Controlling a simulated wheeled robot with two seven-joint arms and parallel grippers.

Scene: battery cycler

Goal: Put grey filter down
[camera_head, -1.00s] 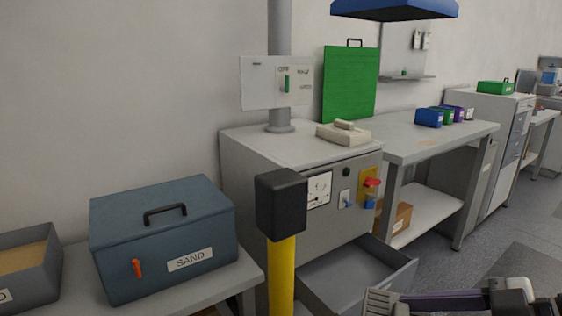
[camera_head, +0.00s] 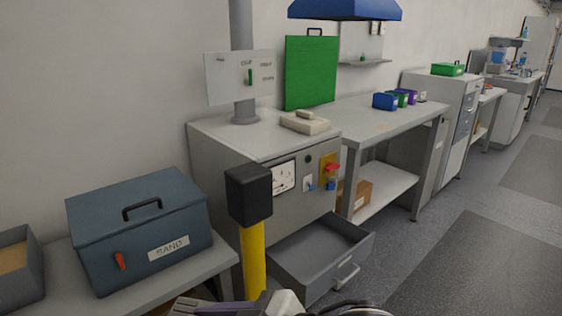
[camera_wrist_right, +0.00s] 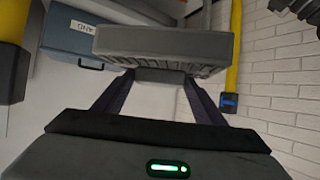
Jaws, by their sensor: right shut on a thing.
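The grey filter (camera_wrist_right: 165,45) is a flat ribbed block across the top middle of the right wrist view. My right gripper (camera_wrist_right: 160,76) is shut on its near edge, with one dark finger on each side. In the head view only a small part of the filter (camera_head: 182,306) shows at the bottom edge, beside the gripper, in front of the yellow post. What lies right under the filter is hidden. My left gripper is not in view.
A yellow post with a black cap (camera_head: 249,195) stands before the grey cabinet (camera_head: 215,160), whose drawer (camera_head: 310,262) is open and looks empty. A blue SAND box (camera_head: 140,230) sits on the left bench. A beige device (camera_head: 304,123) lies on the cabinet top. Floor at right is clear.

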